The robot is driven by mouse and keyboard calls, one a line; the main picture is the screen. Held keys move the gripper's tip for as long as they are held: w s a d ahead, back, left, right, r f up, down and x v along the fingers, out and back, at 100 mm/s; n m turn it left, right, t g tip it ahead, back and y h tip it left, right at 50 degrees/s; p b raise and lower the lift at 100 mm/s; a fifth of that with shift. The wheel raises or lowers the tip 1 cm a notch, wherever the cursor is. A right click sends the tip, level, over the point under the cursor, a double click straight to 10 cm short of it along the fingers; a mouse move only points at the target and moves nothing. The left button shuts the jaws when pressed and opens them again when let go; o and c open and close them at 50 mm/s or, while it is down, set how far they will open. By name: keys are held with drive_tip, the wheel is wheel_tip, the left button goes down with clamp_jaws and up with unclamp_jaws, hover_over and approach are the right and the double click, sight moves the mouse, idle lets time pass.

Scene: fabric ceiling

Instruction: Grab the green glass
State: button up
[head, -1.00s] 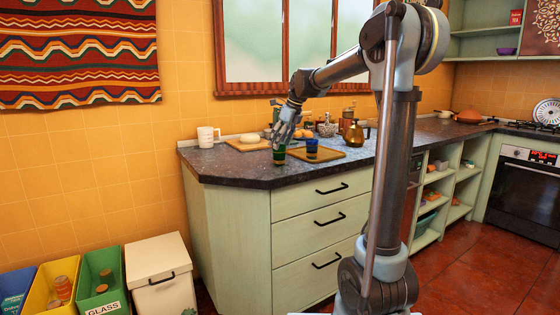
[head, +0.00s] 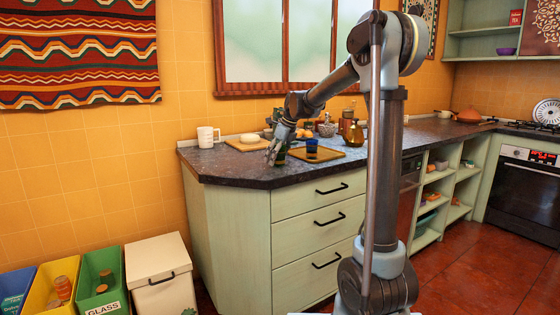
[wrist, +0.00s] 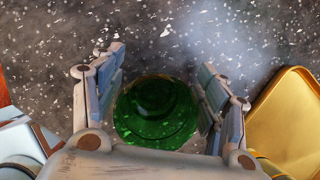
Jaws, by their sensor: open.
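The green glass (wrist: 155,110) stands on the dark speckled counter (wrist: 165,25). In the wrist view it lies between the two open fingers of my gripper (wrist: 160,85), with a small gap to the finger on each side visible. In the head view the green glass (head: 280,158) shows only in part, just behind and right of my gripper (head: 272,156), near the counter's front edge. My gripper is open and holds nothing.
A blue glass (head: 312,148) stands just right of the green one, by a yellow tray (head: 331,154). The tray's edge (wrist: 290,110) is close to my right finger in the wrist view. A white mug (head: 206,137) stands at the left. Bottles crowd the back.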

drive_tip(key=c, duration=1.2)
drive_tip(key=shift+r, duration=0.1)
